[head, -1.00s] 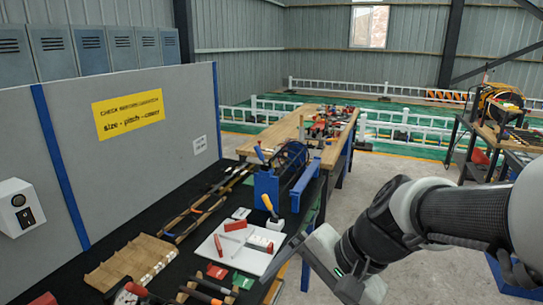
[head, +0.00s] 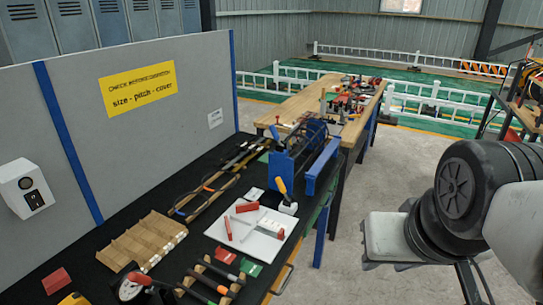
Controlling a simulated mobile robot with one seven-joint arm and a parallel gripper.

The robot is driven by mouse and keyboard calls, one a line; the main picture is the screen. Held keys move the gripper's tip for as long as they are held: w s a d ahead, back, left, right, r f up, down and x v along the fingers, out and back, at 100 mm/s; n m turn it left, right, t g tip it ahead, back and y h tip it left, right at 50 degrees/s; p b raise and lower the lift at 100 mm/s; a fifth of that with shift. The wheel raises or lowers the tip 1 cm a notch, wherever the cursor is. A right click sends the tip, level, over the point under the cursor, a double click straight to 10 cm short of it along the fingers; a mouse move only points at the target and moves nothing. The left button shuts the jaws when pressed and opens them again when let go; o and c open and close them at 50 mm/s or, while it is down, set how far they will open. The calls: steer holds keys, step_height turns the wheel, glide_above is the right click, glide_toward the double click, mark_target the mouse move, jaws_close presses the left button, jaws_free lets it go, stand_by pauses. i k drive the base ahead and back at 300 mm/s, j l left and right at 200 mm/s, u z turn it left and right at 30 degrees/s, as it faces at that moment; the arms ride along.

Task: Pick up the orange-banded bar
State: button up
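A dark bar with an orange band (head: 208,188) lies among long bars on wooden supports at the back of the black-topped bench. A second group of short dark bars lies on a small wooden rack at the near edge; one shows an orange-red band (head: 222,289) and another shows green. I cannot tell from this view which group the named bar belongs to. My gripper (head: 385,240) is at the right, beyond the bench's right edge, apart from all bars. Its grey body shows, but its fingertips cannot be made out.
A blue fixture (head: 290,162) holding a cage stands at the bench's far end. A white board (head: 252,232) with red pieces and a sectioned wooden tray (head: 143,240) lie in front. A grey panel (head: 150,100) stands along the left. Open floor lies to the right.

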mark_target(219, 288)
steer(key=i+l+u, duration=0.1)
steer(key=u, duration=0.35)
steer(key=i+l+u, duration=0.15)
steer(key=u, duration=1.05)
